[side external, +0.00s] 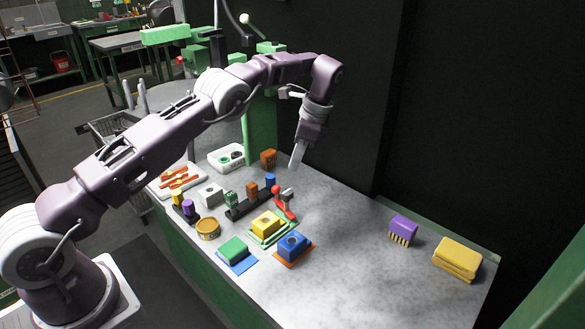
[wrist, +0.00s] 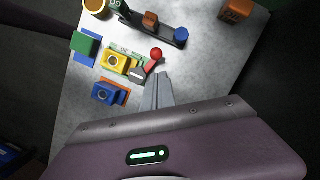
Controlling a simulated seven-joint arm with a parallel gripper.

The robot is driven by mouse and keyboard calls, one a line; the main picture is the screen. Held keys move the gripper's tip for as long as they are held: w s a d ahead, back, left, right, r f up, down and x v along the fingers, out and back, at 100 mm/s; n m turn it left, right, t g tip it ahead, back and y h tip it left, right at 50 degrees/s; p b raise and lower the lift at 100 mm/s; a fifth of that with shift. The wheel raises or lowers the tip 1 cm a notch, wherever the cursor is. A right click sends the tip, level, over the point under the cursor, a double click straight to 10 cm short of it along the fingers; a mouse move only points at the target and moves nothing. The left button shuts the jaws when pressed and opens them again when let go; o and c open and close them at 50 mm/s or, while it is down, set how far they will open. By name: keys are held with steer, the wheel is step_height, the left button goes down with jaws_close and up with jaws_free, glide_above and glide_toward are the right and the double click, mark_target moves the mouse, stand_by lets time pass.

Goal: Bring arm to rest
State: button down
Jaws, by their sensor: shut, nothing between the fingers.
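My gripper (side external: 297,155) is shut and empty, held above the grey marbled tabletop (side external: 340,245). It points down, with its grey fingers together. In the wrist view my gripper (wrist: 163,80) shows its fingers closed, over the table beside the lever with the red ball (wrist: 156,54). My arm is stretched out across the table from the base at the lower left.
Blue (side external: 292,244), yellow (side external: 266,224) and green (side external: 233,249) blocks sit on coloured plates under and left of my gripper. A purple brush (side external: 403,229) and a yellow sponge-like block (side external: 457,259) lie at the right. The table between is clear. A dark wall stands behind.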

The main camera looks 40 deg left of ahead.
steer(key=s+d+r+n+t+h, duration=0.1)
steer(key=s+r+n+t, duration=0.15)
steer(key=s+r, duration=0.55)
steer(key=s+d+r+n+t+h, duration=0.1)
steer(key=s+d+r+n, duration=0.3)
steer(key=r, duration=0.9)
steer(key=s+r+n+t, duration=0.1)
steer(key=s+r+t, duration=0.1)
steer(key=s, duration=1.1)
steer(key=s+d+f+n+t, duration=0.1)
steer(key=s+f, duration=0.1)
steer(key=s, duration=0.4)
steer(key=s+d+f+n+t, duration=0.1)
steer(key=s+f+n, duration=0.1)
steer(key=s, duration=0.5)
steer(key=shift+d+f+h, duration=0.2)
steer(key=shift+f+h, duration=0.2)
steer(key=shift+f, duration=0.4)
